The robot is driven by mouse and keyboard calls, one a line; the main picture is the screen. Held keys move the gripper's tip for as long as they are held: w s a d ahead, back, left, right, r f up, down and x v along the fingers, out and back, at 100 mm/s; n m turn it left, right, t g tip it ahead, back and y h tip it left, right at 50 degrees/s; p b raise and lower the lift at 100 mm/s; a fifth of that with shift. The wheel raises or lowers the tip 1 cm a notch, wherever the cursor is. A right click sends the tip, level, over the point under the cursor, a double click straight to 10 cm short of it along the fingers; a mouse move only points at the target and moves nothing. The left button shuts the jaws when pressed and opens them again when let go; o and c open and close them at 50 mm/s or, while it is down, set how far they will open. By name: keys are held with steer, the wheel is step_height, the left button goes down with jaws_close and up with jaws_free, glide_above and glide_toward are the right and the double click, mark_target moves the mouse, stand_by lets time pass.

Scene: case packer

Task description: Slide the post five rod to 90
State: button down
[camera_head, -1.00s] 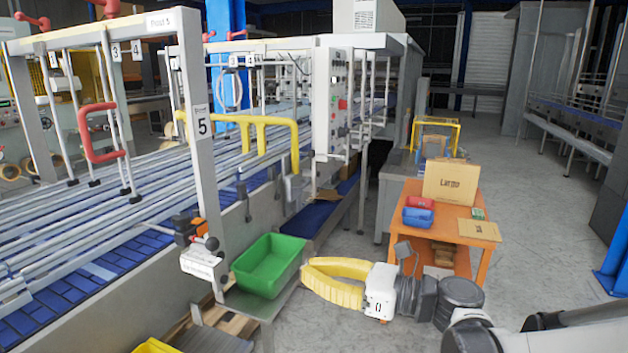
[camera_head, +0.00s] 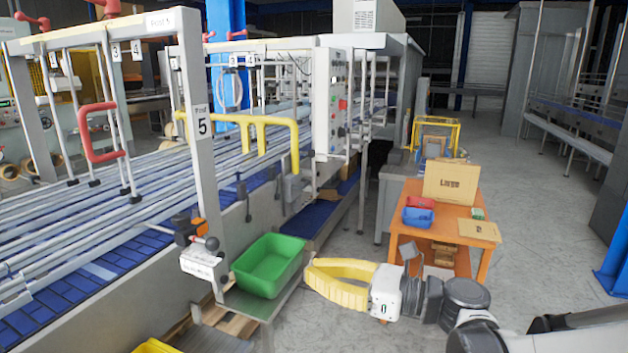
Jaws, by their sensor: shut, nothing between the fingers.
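Post five (camera_head: 207,175) is an upright light-grey post with a "5" label, at the near edge of the conveyor. Low on it is a white block (camera_head: 203,262) with a dark ball knob (camera_head: 211,243) and small print too small to read. An orange and black clamp-like part (camera_head: 187,229) sits just above and left of the block. I cannot clearly make out the rod or its scale reading. My gripper (camera_head: 309,272), with yellow fingers, is shut and empty. It points left, to the right of the post and apart from it, beside the green bin.
A green bin (camera_head: 269,264) on a small stand lies between my gripper and post five. An orange table (camera_head: 483,262) with a "Large" box (camera_head: 450,184) and red and blue bins stands behind my arm. Rails and a blue conveyor (camera_head: 60,298) fill the left. Floor at right is clear.

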steer(key=shift+v, duration=2.95)
stand_by(0.4)
steer(key=c, duration=1.3)
jaws_free()
steer(key=shift+o, duration=0.2)
steer(key=shift+d, duration=0.1)
steer(key=v, duration=0.6)
steer(key=shift+s+d, duration=0.2)
steer(key=shift+d, duration=0.15)
steer(key=shift+f, duration=0.1)
